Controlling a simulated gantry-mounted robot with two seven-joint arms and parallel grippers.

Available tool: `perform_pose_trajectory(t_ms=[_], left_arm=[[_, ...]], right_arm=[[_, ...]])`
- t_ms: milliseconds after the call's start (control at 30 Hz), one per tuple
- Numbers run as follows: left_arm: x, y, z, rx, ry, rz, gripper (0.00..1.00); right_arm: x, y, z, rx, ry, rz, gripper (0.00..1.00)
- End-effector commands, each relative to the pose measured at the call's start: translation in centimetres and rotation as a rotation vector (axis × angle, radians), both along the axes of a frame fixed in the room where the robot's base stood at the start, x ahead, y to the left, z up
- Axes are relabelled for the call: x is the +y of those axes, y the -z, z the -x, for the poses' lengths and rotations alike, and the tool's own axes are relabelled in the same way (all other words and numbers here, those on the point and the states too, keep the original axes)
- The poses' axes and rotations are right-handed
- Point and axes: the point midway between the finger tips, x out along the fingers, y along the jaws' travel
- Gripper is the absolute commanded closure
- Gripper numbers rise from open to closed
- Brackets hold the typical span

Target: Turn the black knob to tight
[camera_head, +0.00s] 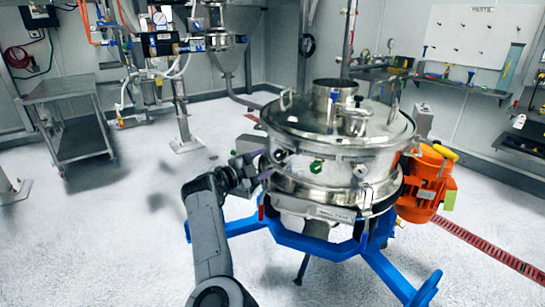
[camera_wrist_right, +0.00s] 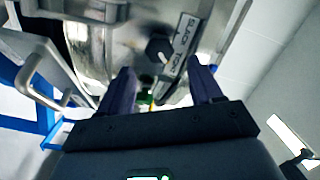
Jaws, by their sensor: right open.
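The steel sifter (camera_head: 330,185) stands on a blue frame in the head view. In the right wrist view, a black knob (camera_wrist_right: 158,50) sits on its steel surface beside a pale label (camera_wrist_right: 181,42) with dark lettering that seems to read slack and tight. My right gripper (camera_head: 264,174) is at the sifter's left side in the head view. In the wrist view its two dark fingers (camera_wrist_right: 160,80) are open and spread, with the knob beyond the tips, between their lines. The fingers look apart from the knob. My left gripper is not in view.
The blue frame (camera_head: 315,243) juts out low around the sifter. An orange motor (camera_head: 424,185) is on its right. A steel handle (camera_wrist_right: 45,88) shows left of my fingers in the wrist view. A grey cart (camera_head: 75,125) stands far left. The floor in front is clear.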

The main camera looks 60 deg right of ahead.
Motion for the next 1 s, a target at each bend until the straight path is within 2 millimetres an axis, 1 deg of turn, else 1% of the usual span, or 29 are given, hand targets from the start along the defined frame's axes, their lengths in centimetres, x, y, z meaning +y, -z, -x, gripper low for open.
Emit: perform_pose_trajectory(t_ms=[33, 200, 400, 533, 1000], left_arm=[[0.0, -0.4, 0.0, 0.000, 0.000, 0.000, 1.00], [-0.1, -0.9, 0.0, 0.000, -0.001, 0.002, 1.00], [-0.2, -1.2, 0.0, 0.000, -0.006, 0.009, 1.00], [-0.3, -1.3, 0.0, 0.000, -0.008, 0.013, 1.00], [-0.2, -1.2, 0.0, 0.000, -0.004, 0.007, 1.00]], right_arm=[[1.0, -0.2, -0.3, 0.002, -0.003, -0.002, 0.35], [3.4, -0.1, -1.0, 0.000, -0.003, -0.001, 0.35], [5.0, -0.1, -1.4, 0.000, -0.001, 0.000, 0.35], [5.3, 0.0, -1.4, -0.001, 0.000, 0.000, 0.35], [5.3, 0.0, -1.4, -0.001, 0.000, 0.000, 0.35]])
